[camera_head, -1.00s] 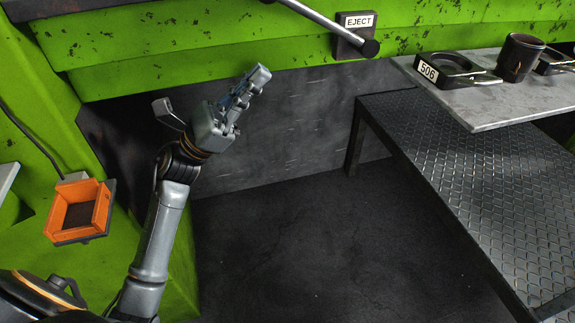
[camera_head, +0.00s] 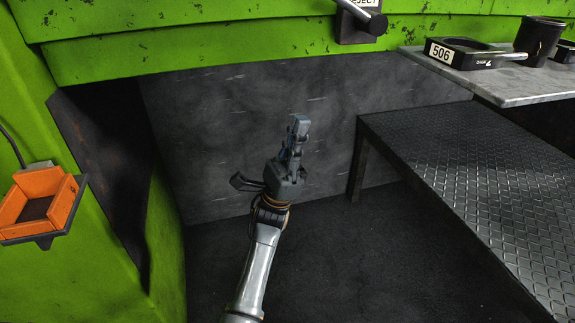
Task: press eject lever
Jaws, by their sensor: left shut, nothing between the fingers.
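The eject lever (camera_head: 362,13) is a metal bar with a black knob at its lower end, at the top edge of the head view; its upper part is cut off by the frame. It is in front of a dark block with a partly hidden white EJECT label (camera_head: 366,3) on the green press. My left gripper (camera_head: 300,124) is shut and empty, pointing up. It is below and to the left of the lever's knob, clearly apart from it in the picture. My right gripper is not in view.
A dark tread-plate table (camera_head: 450,180) stands at the right. Above it, a grey shelf (camera_head: 490,90) holds a black part labelled 506 (camera_head: 465,53) and a dark cup (camera_head: 538,40). An orange box-shaped fixture (camera_head: 40,203) is at the left. Dark floor lies below.

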